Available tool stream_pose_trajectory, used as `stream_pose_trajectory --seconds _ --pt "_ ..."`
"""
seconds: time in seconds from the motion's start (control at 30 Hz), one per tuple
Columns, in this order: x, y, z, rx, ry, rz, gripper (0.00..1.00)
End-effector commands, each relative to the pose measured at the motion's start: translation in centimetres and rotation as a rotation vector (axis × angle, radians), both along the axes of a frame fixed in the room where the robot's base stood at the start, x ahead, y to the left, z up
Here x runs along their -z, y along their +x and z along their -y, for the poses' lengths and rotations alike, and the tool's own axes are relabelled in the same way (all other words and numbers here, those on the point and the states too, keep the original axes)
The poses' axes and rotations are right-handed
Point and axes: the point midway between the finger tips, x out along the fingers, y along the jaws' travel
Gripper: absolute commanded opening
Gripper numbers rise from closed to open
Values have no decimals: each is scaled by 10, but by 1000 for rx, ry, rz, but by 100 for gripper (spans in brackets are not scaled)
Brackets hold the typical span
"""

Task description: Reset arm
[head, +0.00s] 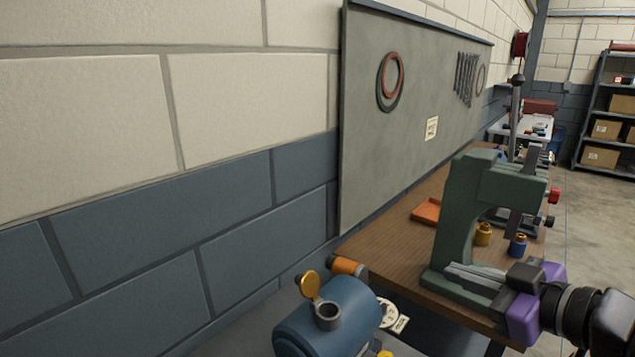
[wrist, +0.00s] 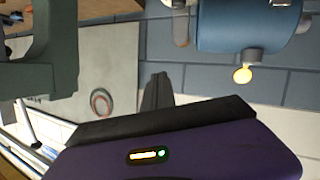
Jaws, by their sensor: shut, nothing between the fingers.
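My gripper (head: 452,272) is in the lower right of the head view, with a purple and black body and grey fingers pointing left. The fingers are together and hold nothing. They overlap the foot of the green press (head: 462,200) in the picture; I cannot tell the gap in depth. In the wrist view my gripper (wrist: 157,82) shows dark fingers above its purple body, pointing toward the wall. The press (wrist: 45,50) is at upper left there, apart from the fingers.
A blue cylindrical casing (head: 328,322) with an open round port stands at bottom centre; it also shows in the wrist view (wrist: 240,28). The wooden bench (head: 385,245) carries an orange tray (head: 427,211), a yellow pot (head: 483,235) and a blue pot (head: 517,247). Floor is free at right.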

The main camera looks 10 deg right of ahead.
Motion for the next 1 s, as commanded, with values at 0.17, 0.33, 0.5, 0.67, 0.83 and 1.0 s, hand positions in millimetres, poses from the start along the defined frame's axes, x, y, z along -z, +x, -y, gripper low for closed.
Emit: stream_pose_trajectory --seconds 0.17,0.33,0.5,0.67,0.83,1.0 --pt "-90 17 -24 25 194 337 0" --pt "-144 8 -23 85 363 577 0" --pt "-163 -10 -11 180 513 743 0" --pt "-152 -30 2 292 626 834 0" --pt "-117 -53 8 420 703 867 0" --pt "-67 -80 4 540 728 838 0"
